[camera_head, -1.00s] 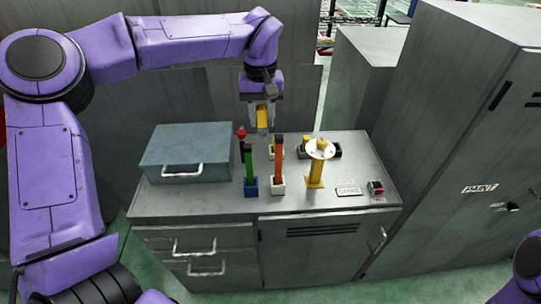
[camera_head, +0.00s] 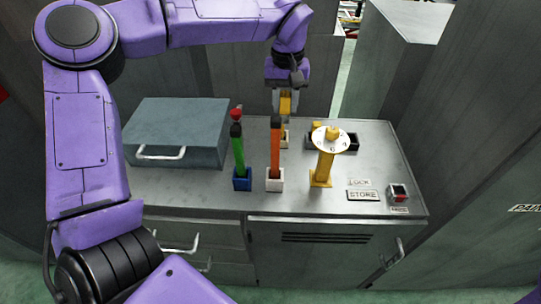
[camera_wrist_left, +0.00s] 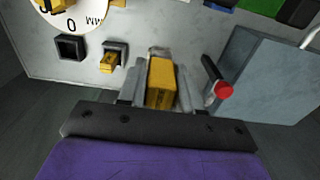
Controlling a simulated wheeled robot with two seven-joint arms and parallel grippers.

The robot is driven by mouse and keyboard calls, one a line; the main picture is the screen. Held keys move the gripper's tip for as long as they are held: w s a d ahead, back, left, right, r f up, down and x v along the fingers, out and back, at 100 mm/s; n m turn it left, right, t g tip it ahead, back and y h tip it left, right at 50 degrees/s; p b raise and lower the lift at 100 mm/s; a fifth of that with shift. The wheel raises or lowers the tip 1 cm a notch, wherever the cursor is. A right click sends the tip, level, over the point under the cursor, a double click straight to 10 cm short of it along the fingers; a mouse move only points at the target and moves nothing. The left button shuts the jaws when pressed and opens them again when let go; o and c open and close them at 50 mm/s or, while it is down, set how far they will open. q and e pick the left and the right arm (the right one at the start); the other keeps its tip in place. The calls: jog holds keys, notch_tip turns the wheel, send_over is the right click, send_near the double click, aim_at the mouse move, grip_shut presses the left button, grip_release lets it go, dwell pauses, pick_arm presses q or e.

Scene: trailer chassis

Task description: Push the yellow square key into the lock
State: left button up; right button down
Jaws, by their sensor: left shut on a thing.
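My left gripper (camera_head: 285,106) is shut on a yellow square key (camera_wrist_left: 161,84), above the back of the grey cabinet top. Below the key is a small pale holder (camera_head: 284,138); whether they touch, I cannot tell. To the right, behind the yellow post, stand black square sockets. One (camera_wrist_left: 70,47) looks empty; the other (camera_wrist_left: 112,57) has a yellow piece in it. Which of them is the lock, I cannot tell. "LOCK" (camera_head: 360,182) and "STORE" (camera_head: 363,195) plates lie at the front right. My right gripper is not in view.
A yellow post with a white dial (camera_head: 331,140) stands right of the gripper. A green rod (camera_head: 238,152), an orange rod (camera_head: 276,150) and a red-knobbed lever (camera_head: 236,113) stand nearby. A grey-blue box (camera_head: 180,125) fills the left; a red button (camera_head: 398,191) is front right.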

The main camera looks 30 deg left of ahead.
pick_arm(q)
notch_tip(320, 180, down, 17)
jog(key=shift+r+p, duration=0.2)
jog(key=shift+p, duration=0.65)
jog(key=shift+s+f, duration=0.1)
jog(key=o, duration=1.1)
jog(key=shift+c, duration=0.2)
